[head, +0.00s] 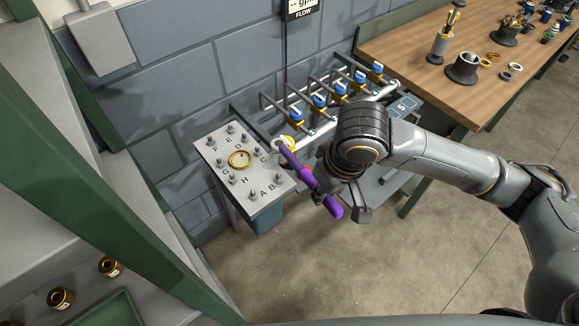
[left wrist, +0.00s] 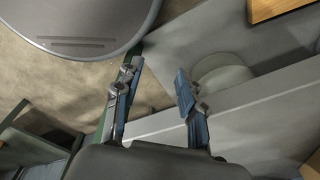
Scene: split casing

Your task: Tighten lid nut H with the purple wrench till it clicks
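The purple wrench (head: 300,171) is in my right gripper (head: 323,190), which looks shut on its shaft. Its pale head end points up and left, near the right edge of the grey lid plate (head: 213,138). The wrench is right of the letter H (head: 245,180) and apart from it. Studs with nuts ring the plate beside letters A to H. One nut (head: 232,180) stands left of the H and another (head: 252,195) below it; I cannot tell which is nut H. My left gripper (left wrist: 158,72) is open and empty in the left wrist view, and outside the head view.
A gold ring (head: 239,159) sits mid-plate. Pipes with blue-topped valves (head: 319,101) stand behind the wrench against the block wall. A wooden bench (head: 420,45) with parts is at upper right. A green-framed shelf (head: 125,310) with gold pieces is at left.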

